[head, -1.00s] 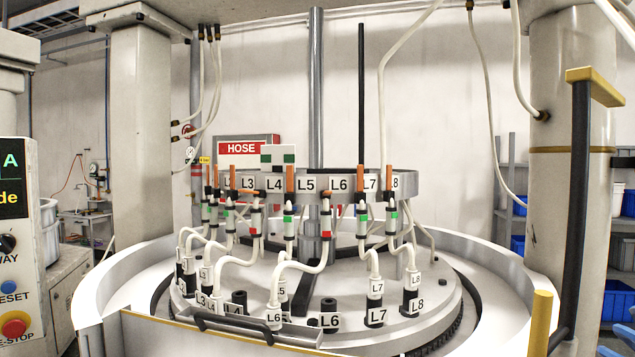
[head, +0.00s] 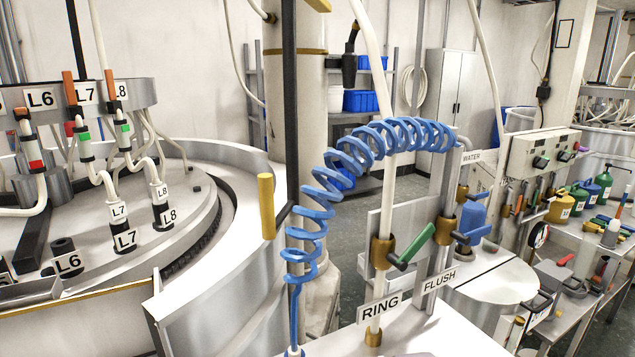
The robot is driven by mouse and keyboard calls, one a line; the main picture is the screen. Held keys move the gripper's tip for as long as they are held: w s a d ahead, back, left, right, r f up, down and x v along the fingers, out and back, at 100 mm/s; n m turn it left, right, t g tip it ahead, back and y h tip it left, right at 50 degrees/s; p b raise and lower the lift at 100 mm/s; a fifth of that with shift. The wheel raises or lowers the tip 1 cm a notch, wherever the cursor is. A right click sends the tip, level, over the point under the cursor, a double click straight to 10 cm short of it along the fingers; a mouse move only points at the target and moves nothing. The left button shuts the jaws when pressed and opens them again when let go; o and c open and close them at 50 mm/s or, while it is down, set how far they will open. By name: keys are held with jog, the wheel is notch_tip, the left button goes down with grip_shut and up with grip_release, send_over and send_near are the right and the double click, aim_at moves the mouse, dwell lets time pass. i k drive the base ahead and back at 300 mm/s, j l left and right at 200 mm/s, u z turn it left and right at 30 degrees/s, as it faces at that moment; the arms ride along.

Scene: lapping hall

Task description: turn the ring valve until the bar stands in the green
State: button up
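A white pipe with a RING sign (head: 380,308) at its foot stands right of centre in the head view. The ring valve's brass body (head: 381,252) sits on this pipe. A lever with a green grip (head: 418,243) slants up to the right from beside that body. A small round dial (head: 540,236) shows farther right, seen at an angle; its needle and any green band are too small to read. My gripper is not in view.
A FLUSH sign (head: 438,281) and a blue-handled valve (head: 472,222) stand close right of the ring valve. A coiled blue hose (head: 318,205) arches in front at left. The round lapping machine (head: 195,290) fills the left. A cluttered bench (head: 575,310) stands right.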

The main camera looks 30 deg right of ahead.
aim_at(401, 263)
jog(key=l+z, duration=0.15)
jog(key=z, duration=0.85)
